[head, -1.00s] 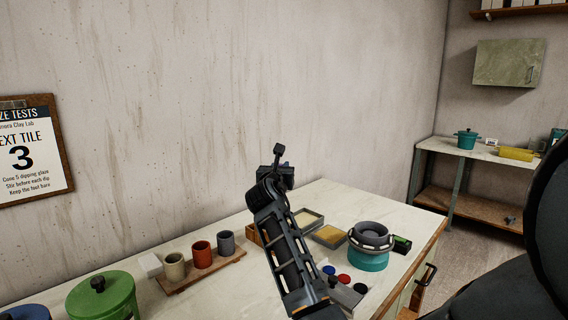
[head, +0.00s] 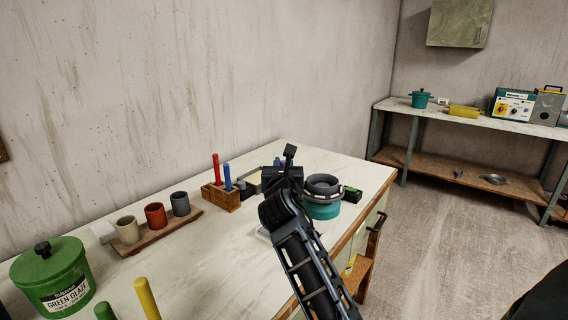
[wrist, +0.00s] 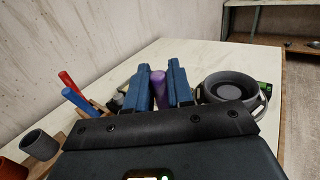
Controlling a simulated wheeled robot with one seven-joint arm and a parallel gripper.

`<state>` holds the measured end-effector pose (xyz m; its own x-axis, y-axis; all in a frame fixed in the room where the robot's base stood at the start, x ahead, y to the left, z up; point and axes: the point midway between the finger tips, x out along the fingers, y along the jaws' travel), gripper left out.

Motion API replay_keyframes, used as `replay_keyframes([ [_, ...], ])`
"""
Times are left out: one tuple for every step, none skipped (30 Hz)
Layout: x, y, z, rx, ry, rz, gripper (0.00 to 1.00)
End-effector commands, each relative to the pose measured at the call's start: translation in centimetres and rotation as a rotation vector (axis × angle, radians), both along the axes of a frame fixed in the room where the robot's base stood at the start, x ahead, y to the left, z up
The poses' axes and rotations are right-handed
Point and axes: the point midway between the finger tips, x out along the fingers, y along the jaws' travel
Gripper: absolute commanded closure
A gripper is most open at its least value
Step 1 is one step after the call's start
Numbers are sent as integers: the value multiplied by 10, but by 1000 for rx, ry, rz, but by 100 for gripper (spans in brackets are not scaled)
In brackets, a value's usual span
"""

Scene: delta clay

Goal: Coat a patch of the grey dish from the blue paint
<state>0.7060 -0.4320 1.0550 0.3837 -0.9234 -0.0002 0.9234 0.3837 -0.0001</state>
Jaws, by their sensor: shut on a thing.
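The grey dish (head: 323,184) sits on a teal stand (head: 322,210) near the right edge of the bench. It also shows in the wrist view (wrist: 230,87), just right of my fingers. My gripper (wrist: 158,92) is shut on a purple handle (wrist: 158,84), which stands between the two blue fingers. The far end of the held thing is hidden. In the head view my gripper (head: 285,168) is left of the dish, apart from it as far as I can tell. The blue paint is not visible; my arm covers that part of the bench.
A wooden block (head: 221,197) holds a red and a blue handle left of my gripper. Several cups stand on a wooden board (head: 160,230), with a green glaze pot (head: 52,275) farther left. A small green box (head: 352,194) is right of the dish.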

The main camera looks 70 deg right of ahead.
Motion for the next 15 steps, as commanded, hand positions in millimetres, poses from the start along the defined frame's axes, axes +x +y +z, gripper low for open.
replay_keyframes([
  [0, 0, -6, 0, 0, 0, 100],
  [0, 0, -8, -1, 0, -1, 100],
  [0, 0, -11, -1, 0, -1, 100],
  [0, 0, -14, -1, 0, -1, 100],
  [0, 0, -16, -1, 0, -1, 100],
  [0, 0, -19, -1, 0, -1, 100],
  [0, 0, -22, -1, 0, -1, 100],
  [0, 0, -24, -1, 0, -1, 100],
  [0, 0, -28, -1, -1, -1, 100],
  [0, 0, -30, -1, -1, -1, 100],
  [0, 0, -32, -1, -1, -1, 100],
  [0, 0, -36, -1, 0, -1, 100],
  [0, 0, -38, -1, 0, -1, 100],
  [0, 0, -40, -1, 0, -1, 100],
  [0, 0, -43, -1, 0, -1, 100],
])
